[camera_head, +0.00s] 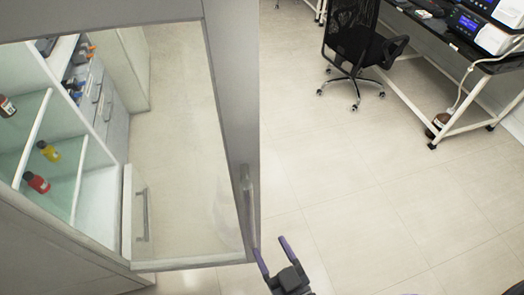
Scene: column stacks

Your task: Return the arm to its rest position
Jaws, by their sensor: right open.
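My right gripper (271,248) shows at the bottom middle in the head view, with dark fingers edged in purple. It is open, with nothing visible between its fingers. It is just below and right of the upright handle (248,188) on a grey-framed glass door (228,100). I cannot tell whether the left finger touches the door's edge. The door stands open beside a cabinet, and the floor shows through its glass. My left gripper is not in view.
A black office chair (352,45) and a bench (452,38) with instruments stand at the back right. The tiled floor (350,190) between is clear.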

